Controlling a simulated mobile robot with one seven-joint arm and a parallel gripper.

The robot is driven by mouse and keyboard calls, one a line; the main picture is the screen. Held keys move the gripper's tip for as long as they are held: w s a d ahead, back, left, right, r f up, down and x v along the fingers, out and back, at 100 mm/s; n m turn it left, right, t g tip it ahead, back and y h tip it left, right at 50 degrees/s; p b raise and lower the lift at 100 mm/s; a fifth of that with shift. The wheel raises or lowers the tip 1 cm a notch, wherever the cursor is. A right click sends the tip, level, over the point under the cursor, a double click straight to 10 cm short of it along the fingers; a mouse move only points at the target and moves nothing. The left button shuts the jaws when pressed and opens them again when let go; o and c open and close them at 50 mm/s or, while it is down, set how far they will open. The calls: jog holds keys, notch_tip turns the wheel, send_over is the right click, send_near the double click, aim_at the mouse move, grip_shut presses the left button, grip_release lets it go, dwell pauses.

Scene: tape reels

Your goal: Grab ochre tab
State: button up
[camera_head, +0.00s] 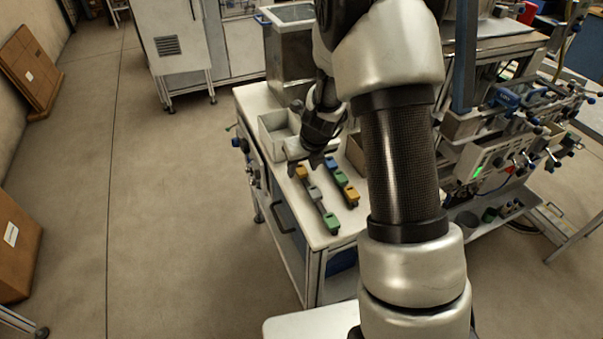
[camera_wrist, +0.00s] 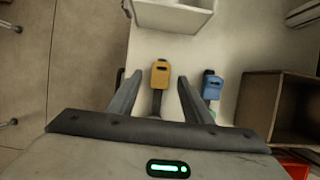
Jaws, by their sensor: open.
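An ochre tab (camera_wrist: 160,73) with a dark slot lies at the end of a dark strip on the white bench top. It also shows in the head view (camera_head: 301,174), just below my gripper (camera_head: 305,166). In the wrist view my gripper (camera_wrist: 159,77) is open, with one finger on each side of the ochre tab and no visible contact. Whether the fingers are down at the tab's height I cannot tell. A second ochre tab (camera_head: 352,197) lies at the near end of the right-hand row.
A blue tab (camera_wrist: 211,87) lies just right of my right finger. A grey tab (camera_head: 314,193) and a green tab (camera_head: 332,224) continue the left row. A white bin (camera_wrist: 175,14) stands beyond, and a brown open box (camera_wrist: 275,105) stands at right.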

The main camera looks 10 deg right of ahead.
jog(key=shift+w+f, duration=0.1)
jog(key=c, duration=1.1)
